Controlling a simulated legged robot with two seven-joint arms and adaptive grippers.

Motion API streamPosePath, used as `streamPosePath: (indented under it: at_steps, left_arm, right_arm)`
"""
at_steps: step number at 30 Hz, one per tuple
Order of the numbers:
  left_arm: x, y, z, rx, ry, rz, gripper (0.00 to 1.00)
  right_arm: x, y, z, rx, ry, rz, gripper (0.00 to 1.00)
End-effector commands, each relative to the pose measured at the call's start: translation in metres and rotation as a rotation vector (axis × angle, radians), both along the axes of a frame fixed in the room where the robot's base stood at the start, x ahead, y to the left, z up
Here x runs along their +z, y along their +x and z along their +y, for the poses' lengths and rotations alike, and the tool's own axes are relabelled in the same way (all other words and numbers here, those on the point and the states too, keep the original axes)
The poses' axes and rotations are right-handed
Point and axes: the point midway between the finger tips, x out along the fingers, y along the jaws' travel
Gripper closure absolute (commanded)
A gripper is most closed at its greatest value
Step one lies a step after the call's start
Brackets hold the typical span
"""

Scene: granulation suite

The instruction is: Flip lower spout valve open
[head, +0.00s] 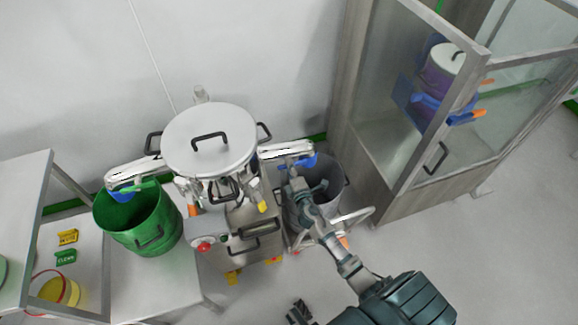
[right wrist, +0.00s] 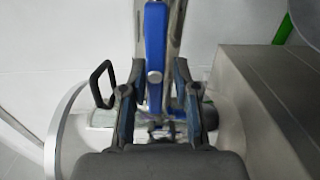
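A blue valve lever (right wrist: 155,45) lies along a shiny metal spout in the right wrist view. In the head view the blue lever (head: 306,161) shows under the right-hand spout (head: 286,150) of the lidded machine. My right gripper (right wrist: 154,85) is open, with one finger on each side of the lever's lower end and pivot; contact is not clear. In the head view my right gripper (head: 294,180) is just below that spout. A dark gripper part at the bottom edge, seemingly my left gripper (head: 299,312), is too small to read.
The machine's white lid (head: 210,140) has a black handle. A green bin (head: 138,218) stands below the left spout, a grey bin (head: 318,190) below the right one. A glazed cabinet (head: 400,130) stands at right, shelves (head: 28,185) at left. The front right floor is clear.

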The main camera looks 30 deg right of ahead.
Motion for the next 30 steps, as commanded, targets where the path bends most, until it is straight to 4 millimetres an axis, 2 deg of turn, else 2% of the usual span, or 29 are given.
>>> streamPosePath:
  at_steps: [9, 13, 17, 24, 30]
  left_arm:
    - [-0.001, -0.004, -0.004, 0.007, -0.010, 0.008, 1.00]
    - [0.000, -0.003, -0.003, 0.005, -0.009, 0.003, 1.00]
    - [0.000, -0.003, -0.003, 0.004, -0.008, 0.003, 1.00]
    - [0.000, -0.002, -0.002, 0.004, -0.006, 0.003, 1.00]
    - [0.000, -0.002, -0.002, 0.004, -0.006, 0.003, 1.00]
  right_arm:
    - [0.002, -0.001, 0.000, 0.001, -0.001, -0.004, 0.54]
    - [0.002, -0.009, 0.003, 0.002, 0.000, -0.004, 0.54]
    - [0.001, -0.032, 0.008, 0.002, 0.001, -0.002, 0.54]
    - [0.000, -0.084, 0.020, 0.000, 0.002, 0.000, 0.54]
    - [-0.001, -0.110, 0.026, 0.000, 0.003, -0.001, 0.54]
